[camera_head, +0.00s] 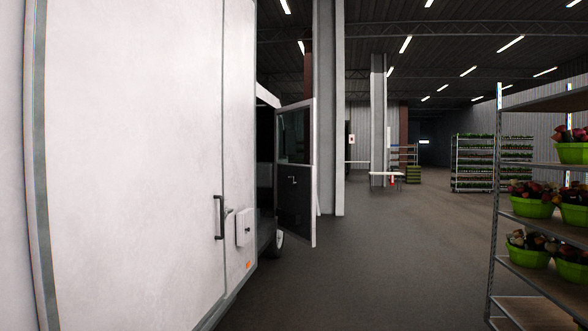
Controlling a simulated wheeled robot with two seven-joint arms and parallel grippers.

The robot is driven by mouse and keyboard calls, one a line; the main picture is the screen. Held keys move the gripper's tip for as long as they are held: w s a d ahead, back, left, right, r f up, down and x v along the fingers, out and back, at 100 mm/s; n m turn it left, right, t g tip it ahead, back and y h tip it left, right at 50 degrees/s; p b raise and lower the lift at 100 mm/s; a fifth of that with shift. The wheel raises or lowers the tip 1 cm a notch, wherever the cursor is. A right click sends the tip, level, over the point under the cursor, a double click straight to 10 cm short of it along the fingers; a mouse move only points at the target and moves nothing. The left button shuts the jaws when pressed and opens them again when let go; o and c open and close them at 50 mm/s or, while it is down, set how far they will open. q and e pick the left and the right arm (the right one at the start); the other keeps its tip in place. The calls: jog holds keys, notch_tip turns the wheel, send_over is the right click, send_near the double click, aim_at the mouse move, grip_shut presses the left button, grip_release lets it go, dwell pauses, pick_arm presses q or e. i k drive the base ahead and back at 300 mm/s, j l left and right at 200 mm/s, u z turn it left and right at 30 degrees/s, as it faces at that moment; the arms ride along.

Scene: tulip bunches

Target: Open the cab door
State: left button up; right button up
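The cab door (307,160) stands swung out from the front of a white truck, ahead and a little left of the middle. Its dark inner side with a window (293,138) and a small handle (292,181) faces me. The dark cab opening (265,155) shows beside it, partly hidden by the truck's box. Neither of my grippers is in view.
The truck's white box side (140,160) fills the left, with a black handle (219,217) and a small white box (244,227). A shelf rack (497,200) with green flower pots (533,207) stands close on the right. Grey floor (385,265) between them is clear. A pillar (328,110) stands beyond the door.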

aim_at(294, 205)
jog(key=i+u, duration=0.1)
jog(key=i, duration=5.1)
jog(key=i+u, duration=0.1)
jog(key=i, duration=0.75)
jog(key=i+l, duration=0.1)
jog(key=i, duration=0.8)
jog(key=i+l+u, duration=0.15)
jog(key=i, duration=0.7)
